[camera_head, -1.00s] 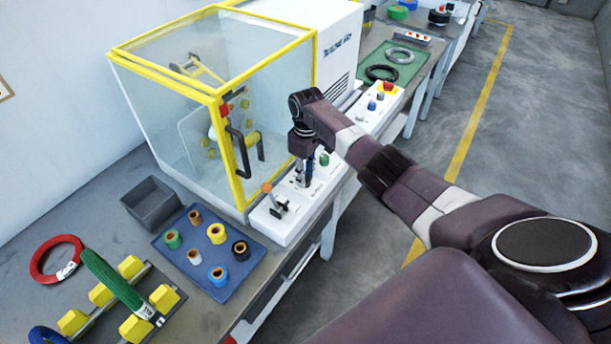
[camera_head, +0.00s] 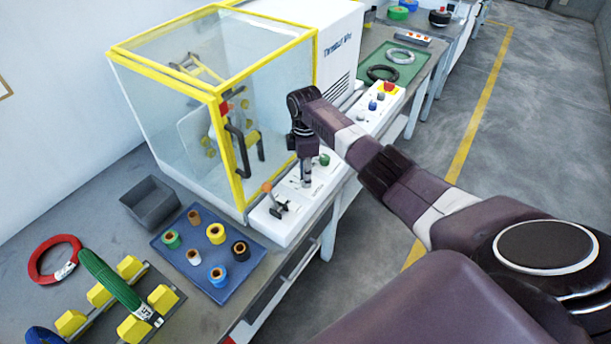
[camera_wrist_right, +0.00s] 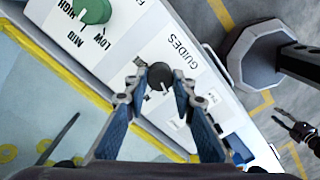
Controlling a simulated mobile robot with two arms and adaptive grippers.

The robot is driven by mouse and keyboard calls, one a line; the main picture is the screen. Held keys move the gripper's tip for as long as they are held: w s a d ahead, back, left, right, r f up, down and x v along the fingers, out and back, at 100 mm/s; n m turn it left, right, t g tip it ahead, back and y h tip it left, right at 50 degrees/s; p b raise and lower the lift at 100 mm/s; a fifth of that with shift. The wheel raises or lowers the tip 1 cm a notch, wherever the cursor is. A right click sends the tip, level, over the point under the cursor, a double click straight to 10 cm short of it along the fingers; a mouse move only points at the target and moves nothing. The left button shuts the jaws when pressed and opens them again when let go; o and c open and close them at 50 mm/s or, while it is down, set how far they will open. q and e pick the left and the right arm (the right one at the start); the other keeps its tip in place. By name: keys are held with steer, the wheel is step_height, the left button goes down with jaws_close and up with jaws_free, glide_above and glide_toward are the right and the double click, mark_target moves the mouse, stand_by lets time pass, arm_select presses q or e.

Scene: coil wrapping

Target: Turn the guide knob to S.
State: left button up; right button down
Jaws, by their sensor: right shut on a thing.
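The guide knob (camera_wrist_right: 159,76) is a small dark round knob on the white panel marked GUIDES in the right wrist view. My right gripper (camera_wrist_right: 161,88) is shut on it, with a fingertip on each side. In the head view my right gripper (camera_head: 305,182) points down onto the white control panel (camera_head: 290,222), and its fingers hide the knob there. The small marks around the knob are partly covered, and I cannot tell which one it points to. My left gripper is not in view.
A green knob (camera_wrist_right: 91,10) marked LOW, MID, HIGH sits close by on the panel. An orange-tipped lever (camera_head: 267,187) stands at the panel's near end. The yellow-framed clear guard (camera_head: 236,150) is behind the panel. A blue tray (camera_head: 187,262) of spools lies nearer.

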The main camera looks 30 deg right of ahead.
steer(key=shift+w+r, duration=0.1)
steer(key=shift+r, duration=0.05)
stand_by(0.4)
steer(key=c, duration=1.8)
jaws_free()
steer(key=shift+o, duration=0.9)
step_height(320, 180, up, 12)
